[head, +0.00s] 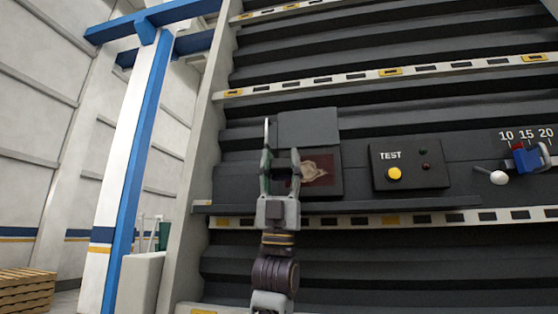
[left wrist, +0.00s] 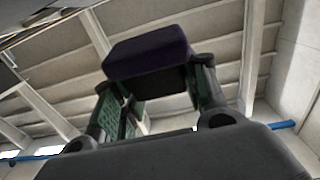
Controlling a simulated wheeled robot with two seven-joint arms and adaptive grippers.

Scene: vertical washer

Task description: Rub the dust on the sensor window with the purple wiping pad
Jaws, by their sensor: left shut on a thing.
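My left gripper (head: 281,160) stands upright in front of the washer's slatted face, at the left part of the dark red sensor window (head: 324,178). A pale beige patch of dust (head: 314,167) shows on the window, just right of the gripper's fingers. In the left wrist view the gripper (left wrist: 162,88) is shut on the purple wiping pad (left wrist: 147,53), a dark block held at the fingertips. In the head view the fingers mostly hide the pad. I cannot tell whether the pad touches the window. My right gripper is not in view.
A grey plate (head: 308,128) is just above the window. To the right are a TEST box (head: 410,164) with a yellow button and a blue slider (head: 530,158) beside a white knob (head: 498,177). A narrow ledge (head: 400,204) runs below. A blue and white post (head: 135,150) stands left.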

